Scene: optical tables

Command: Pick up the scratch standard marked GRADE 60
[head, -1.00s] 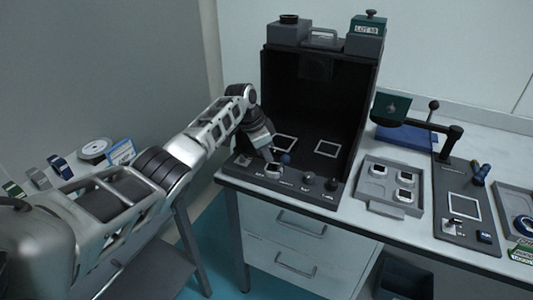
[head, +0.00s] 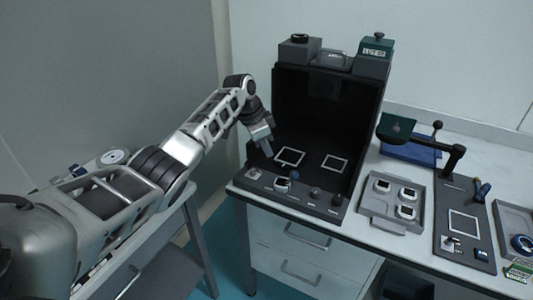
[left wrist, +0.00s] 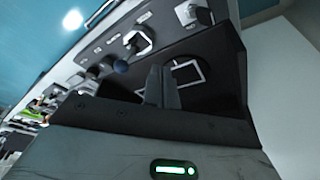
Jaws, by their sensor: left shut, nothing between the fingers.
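Several small square pieces with white rims and dark marks look like scratch standards, but no GRADE 60 marking is legible. Three lie in a grey tray: upper left (head: 382,185), right (head: 407,194) and lower (head: 405,212). My left gripper (head: 268,153) is shut and empty, above the booth's front left part, apart from the ledge piece. Its fingers (left wrist: 162,82) show in the left wrist view. My right gripper is not in view.
The black booth (head: 330,110) has tall walls and two white square outlines on its floor. Knobs (head: 314,193) stand along its ledge. Right of the grey tray (head: 375,208), a dark plate (head: 456,190) carries a lamp-like arm (head: 425,142). Bare tabletop shows between booth and tray.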

